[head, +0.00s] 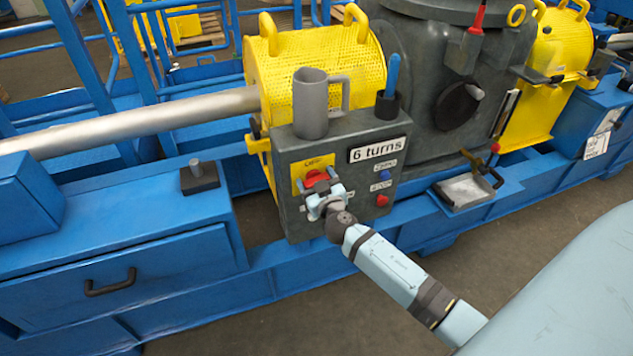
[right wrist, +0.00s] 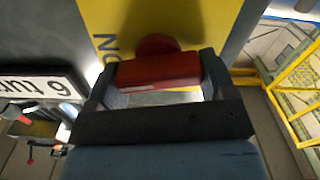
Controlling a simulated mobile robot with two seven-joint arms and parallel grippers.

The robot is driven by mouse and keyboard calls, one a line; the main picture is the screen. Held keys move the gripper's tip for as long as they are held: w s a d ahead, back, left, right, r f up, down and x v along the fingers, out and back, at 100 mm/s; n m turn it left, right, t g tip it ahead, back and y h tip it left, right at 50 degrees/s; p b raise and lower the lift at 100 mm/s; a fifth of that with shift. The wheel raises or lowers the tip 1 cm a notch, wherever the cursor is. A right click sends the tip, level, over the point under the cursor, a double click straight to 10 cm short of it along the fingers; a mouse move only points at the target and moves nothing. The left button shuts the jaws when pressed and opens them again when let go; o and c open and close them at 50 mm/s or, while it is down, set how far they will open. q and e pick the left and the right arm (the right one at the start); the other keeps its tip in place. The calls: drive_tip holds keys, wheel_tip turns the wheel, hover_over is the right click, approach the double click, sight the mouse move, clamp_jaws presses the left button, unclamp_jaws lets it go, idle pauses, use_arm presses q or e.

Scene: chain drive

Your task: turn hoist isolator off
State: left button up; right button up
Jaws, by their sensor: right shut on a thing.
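The hoist isolator is a red rotary handle (head: 316,179) on a yellow plate (head: 305,165) on the front of a dark grey control box (head: 340,153). My right gripper (head: 322,192) is at the handle and partly covers it. In the right wrist view, the red handle (right wrist: 158,70) lies between the two fingers of my right gripper (right wrist: 157,80), which is shut on it. The letters "ON" show on the yellow plate (right wrist: 130,20) beside the handle in that view. My left gripper is not in view.
A "6 turns" label (head: 377,149), blue and red buttons (head: 382,199) sit right of the handle. A grey mug (head: 312,105) and a black holder with a blue-handled tool (head: 389,90) stand on the box. Blue frame beams (head: 130,250) run below; yellow mesh guards (head: 300,70) are behind.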

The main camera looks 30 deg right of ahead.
drive_tip(key=n, duration=0.2)
drive_tip(key=shift+a+f+n+b, duration=0.1)
drive_tip(key=shift+n+b, duration=0.25)
drive_tip(key=shift+n, duration=0.05)
drive_tip(key=n, duration=0.4)
drive_tip(key=shift+a+n, duration=0.15)
drive_tip(key=shift+n, duration=0.15)
drive_tip(key=n, duration=0.5)
drive_tip(key=shift+f, duration=0.2)
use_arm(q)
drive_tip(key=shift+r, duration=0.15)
use_arm(e)
drive_tip(key=shift+a+f+n, duration=0.1)
drive_tip(key=shift+f+n, duration=0.05)
drive_tip(key=shift+n, duration=1.35)
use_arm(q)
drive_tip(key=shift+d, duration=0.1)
use_arm(e)
drive_tip(key=o, duration=0.9)
